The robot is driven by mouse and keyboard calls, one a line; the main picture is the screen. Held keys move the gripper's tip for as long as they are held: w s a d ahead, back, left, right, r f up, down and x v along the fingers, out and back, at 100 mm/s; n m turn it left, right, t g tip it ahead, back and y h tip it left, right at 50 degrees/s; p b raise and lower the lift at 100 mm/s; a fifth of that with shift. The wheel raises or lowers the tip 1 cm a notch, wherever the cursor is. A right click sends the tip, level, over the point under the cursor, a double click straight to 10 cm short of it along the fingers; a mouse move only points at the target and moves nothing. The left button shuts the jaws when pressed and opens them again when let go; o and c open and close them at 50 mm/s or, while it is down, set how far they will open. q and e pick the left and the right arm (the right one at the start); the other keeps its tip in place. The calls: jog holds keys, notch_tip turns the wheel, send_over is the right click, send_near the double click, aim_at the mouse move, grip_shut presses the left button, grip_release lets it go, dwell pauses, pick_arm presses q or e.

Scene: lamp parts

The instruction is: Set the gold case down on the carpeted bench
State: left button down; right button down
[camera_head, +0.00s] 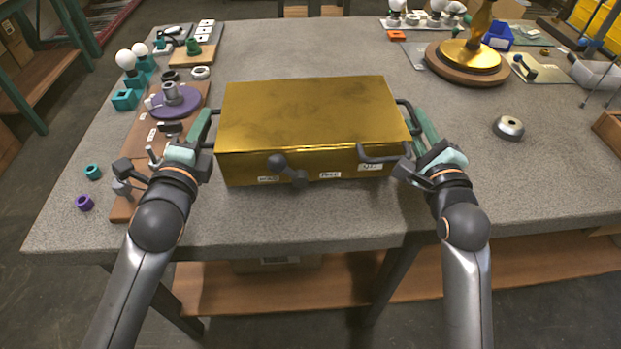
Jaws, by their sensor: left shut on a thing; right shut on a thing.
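The gold case (310,115) is a wide box with a flat lid, dark side handles, and a dark latch and handle on its front. It is over the grey carpeted bench (330,225), near the front middle. I cannot tell whether its underside touches the bench. My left gripper (205,135) is shut at the case's left side handle. My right gripper (415,130) is shut at the right side handle.
A brown board with a purple disc (175,101) and small parts lies close on the left. A gold lamp base on a round wooden stand (437,66) is at the back right. A metal ring part (508,128) sits to the right. The bench front is clear.

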pick_arm(q)
jog(key=shift+a+r, duration=0.15)
jog(key=shift+a, duration=0.15)
pick_arm(e)
jog(key=shift+a+r+m, duration=0.15)
jog(key=shift+r+m, duration=0.1)
jog(key=shift+m, duration=0.05)
pick_arm(q)
jog(key=shift+f, duration=0.2)
pick_arm(e)
jog(key=shift+f, duration=0.2)
